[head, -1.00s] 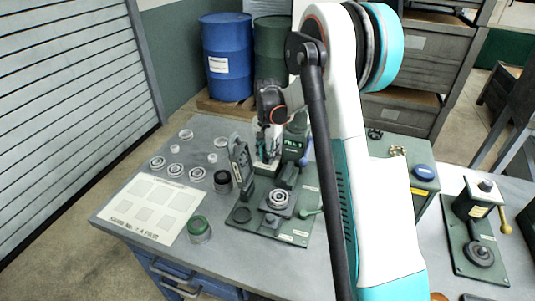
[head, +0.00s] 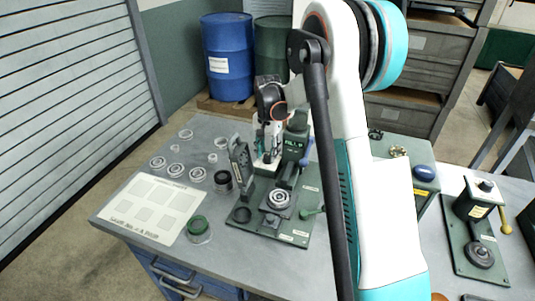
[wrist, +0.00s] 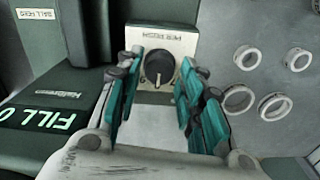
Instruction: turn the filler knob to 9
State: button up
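The filler knob (wrist: 159,68) is a round dark dial with a pale pointer line, on a cream plate (wrist: 150,42) lettered "PER PUSH" upside down. My gripper (wrist: 161,64) is open, one teal-padded finger on each side of the knob, with a visible gap to it. The green filler unit (wrist: 55,110) has a lit "FILL" display; its digit is upside down in the wrist view and looks like 0 or 9. In the head view the filler (head: 296,145) stands right of my gripper (head: 268,158); the display seems to read 9, but it is small. The knob is hidden there.
Several metal rings (wrist: 246,57) lie on the grey bench beside the filler. A green fixture plate (head: 250,220) with a ring press stands in front. A cream sheet (head: 150,205) lies at the left. My arm covers the bench's right middle.

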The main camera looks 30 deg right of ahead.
aim_at(268, 156)
notch_tip(268, 156, up, 11)
dwell(0.3)
jog(key=shift+o, duration=1.4)
notch_tip(268, 156, down, 12)
jog(key=n+p, duration=0.3)
jog(key=p, duration=0.1)
jog(key=shift+r+n, duration=0.1)
jog(key=shift+n, duration=0.3)
jog(key=c, duration=1.1)
